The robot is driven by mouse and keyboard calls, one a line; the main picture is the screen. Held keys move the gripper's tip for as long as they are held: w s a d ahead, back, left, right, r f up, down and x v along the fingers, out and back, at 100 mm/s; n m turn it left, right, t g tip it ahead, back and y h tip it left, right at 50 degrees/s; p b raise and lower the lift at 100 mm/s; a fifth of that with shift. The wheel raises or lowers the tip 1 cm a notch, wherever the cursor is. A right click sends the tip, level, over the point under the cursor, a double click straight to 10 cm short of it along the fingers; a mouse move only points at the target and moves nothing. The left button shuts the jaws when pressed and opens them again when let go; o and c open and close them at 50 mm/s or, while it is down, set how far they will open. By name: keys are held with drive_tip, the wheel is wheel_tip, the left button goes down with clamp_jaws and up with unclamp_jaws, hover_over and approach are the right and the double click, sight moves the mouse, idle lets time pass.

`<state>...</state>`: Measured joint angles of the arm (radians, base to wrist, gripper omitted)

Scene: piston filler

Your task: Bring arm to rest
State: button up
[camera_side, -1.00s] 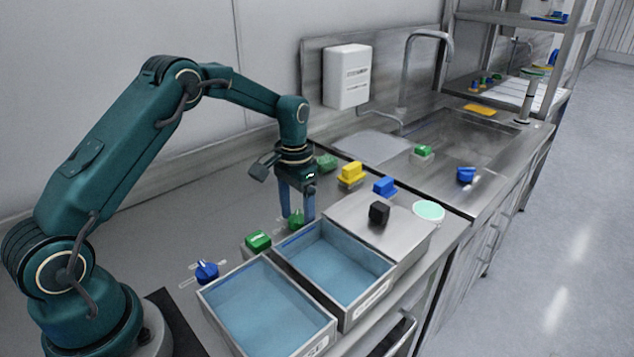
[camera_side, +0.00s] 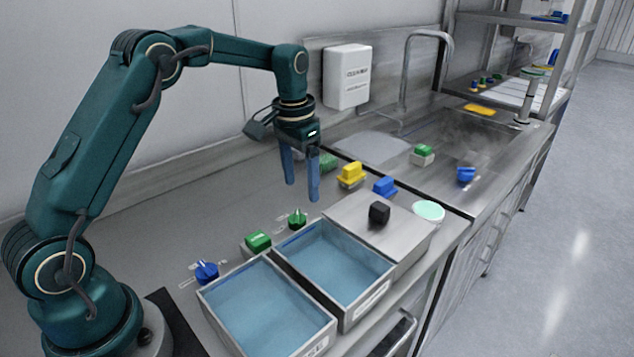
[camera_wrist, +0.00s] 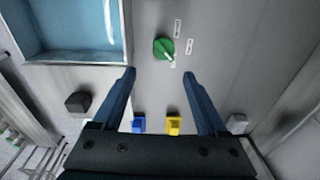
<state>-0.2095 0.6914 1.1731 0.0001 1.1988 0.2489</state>
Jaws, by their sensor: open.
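My gripper (camera_side: 301,190) is open and empty, raised above the counter with its blue fingers pointing down. In the side view it hangs above and behind the green knob (camera_side: 297,218), clear of it. In the wrist view the green knob (camera_wrist: 163,47) shows beyond the open fingertips of my gripper (camera_wrist: 159,75), with its pointer angled toward the lower right. Small labels (camera_wrist: 183,36) stand beside the knob.
Two blue-lined trays (camera_side: 330,262) sit at the front, next to a steel box with a black knob (camera_side: 379,212). A blue knob (camera_side: 206,271), a green block (camera_side: 257,241), a yellow block (camera_side: 351,173) and a blue block (camera_side: 385,186) are nearby. The back-left counter is clear.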

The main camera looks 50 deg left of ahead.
drive_tip(key=s+d+r+t, duration=0.3)
drive_tip(key=s+d+r, duration=0.2)
drive_tip(key=s+r, duration=0.55)
drive_tip(key=s+d+f+t, duration=0.1)
drive_tip(key=s, duration=0.4)
drive_tip(key=s+d+f, duration=0.1)
drive_tip(key=s+f, duration=0.1)
drive_tip(key=s, duration=0.3)
drive_tip(key=shift+s+d+f+t, duration=0.3)
drive_tip(key=shift+s+d+t, duration=0.1)
idle(5.3)
